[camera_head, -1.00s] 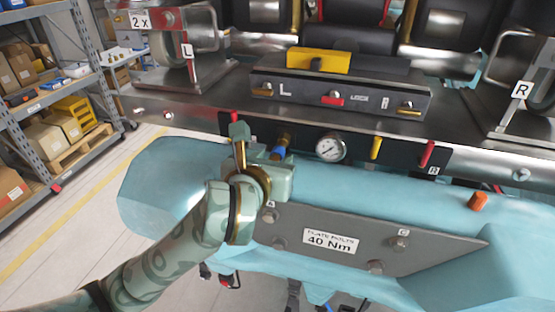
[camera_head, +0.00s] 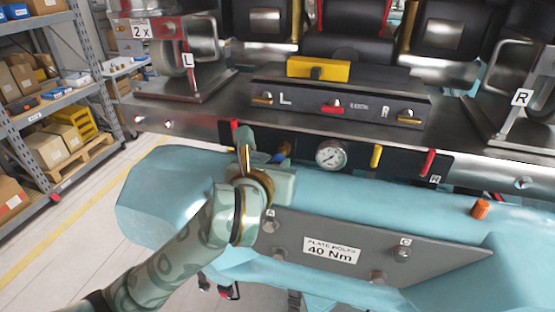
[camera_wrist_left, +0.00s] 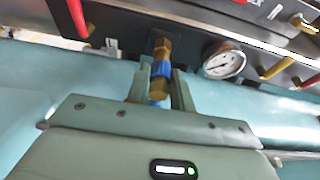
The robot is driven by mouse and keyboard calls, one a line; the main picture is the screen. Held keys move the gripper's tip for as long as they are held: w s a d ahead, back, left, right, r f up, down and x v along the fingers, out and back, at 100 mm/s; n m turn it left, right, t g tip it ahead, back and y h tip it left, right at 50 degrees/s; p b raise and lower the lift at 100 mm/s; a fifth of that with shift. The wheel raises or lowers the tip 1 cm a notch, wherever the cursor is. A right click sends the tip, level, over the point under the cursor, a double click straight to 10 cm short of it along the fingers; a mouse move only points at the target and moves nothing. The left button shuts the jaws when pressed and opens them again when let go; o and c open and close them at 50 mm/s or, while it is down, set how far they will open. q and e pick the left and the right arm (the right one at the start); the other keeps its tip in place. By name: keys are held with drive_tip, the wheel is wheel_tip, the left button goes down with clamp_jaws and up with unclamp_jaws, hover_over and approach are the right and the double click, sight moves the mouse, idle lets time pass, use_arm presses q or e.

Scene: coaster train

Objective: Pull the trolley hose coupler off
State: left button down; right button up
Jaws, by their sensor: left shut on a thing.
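The hose coupler, brass with blue bands, shows in the left wrist view (camera_wrist_left: 159,88) in line with a brass fitting (camera_wrist_left: 162,47) on the dark panel. I see no clear gap between them. My left gripper (camera_wrist_left: 161,76) is shut on the coupler, one finger on each side. My right gripper is not in view.
A pressure gauge (camera_head: 331,155) sits just right of the coupler. A red lever (camera_wrist_left: 77,18) is close on the left, and yellow (camera_head: 376,156) and red (camera_head: 428,163) levers stand further right. The teal body (camera_head: 160,185) with a grey bolt plate (camera_head: 440,257) lies below.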

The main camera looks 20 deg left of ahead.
use_arm(q)
drive_tip(key=shift+s, duration=0.35)
drive_tip(key=shift+s+a+p, duration=0.1)
drive_tip(key=shift+s+p, duration=0.9)
drive_tip(key=shift+s, duration=1.7)
drive_tip(key=shift+s, duration=0.1)
